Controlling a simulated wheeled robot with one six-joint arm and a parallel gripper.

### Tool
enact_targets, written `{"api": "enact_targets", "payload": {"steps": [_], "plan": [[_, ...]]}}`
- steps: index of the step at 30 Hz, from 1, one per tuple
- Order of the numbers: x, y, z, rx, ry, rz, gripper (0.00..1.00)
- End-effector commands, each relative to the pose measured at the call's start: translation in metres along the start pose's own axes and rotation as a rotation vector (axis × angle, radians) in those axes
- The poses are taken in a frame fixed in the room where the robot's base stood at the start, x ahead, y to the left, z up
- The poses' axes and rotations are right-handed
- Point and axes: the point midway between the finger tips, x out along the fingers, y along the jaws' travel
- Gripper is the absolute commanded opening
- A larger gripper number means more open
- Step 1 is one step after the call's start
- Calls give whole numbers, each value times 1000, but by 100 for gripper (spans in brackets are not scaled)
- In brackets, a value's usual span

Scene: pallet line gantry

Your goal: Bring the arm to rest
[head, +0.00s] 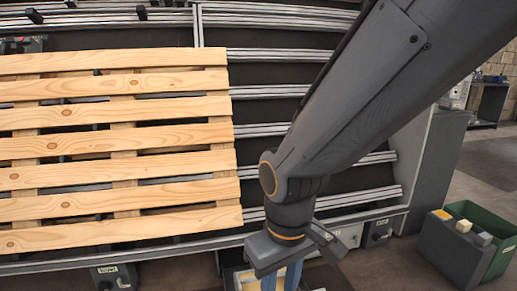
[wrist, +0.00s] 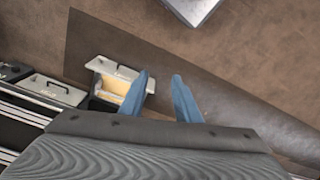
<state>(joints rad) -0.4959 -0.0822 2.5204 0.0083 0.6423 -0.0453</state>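My arm reaches down from the top right in the head view, with my gripper (head: 281,280) at its lower end near the bottom edge. The blue fingers are partly cut off there. In the wrist view my gripper (wrist: 160,76) has its two blue fingers clearly apart, with only floor showing between the tips. It holds nothing. The left finger overlaps the edge of an open grey drawer (wrist: 108,65) with a pale yellow inside; I cannot tell whether they touch.
A wooden pallet (head: 120,139) lies on the railed line (head: 262,129) left of my arm. A grey box (head: 453,252) and a green bin (head: 487,226) stand on the floor at right. Another grey-fronted drawer (wrist: 50,90) shows at left in the wrist view. Brown floor (wrist: 250,60) is mostly clear.

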Motion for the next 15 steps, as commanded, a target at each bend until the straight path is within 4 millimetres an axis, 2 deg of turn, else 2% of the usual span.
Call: {"api": "enact_targets", "payload": {"steps": [5,15], "plan": [[-14,-25,31,66,-36,-42,29],[-51,-2,37,149,-43,-31,29]]}}
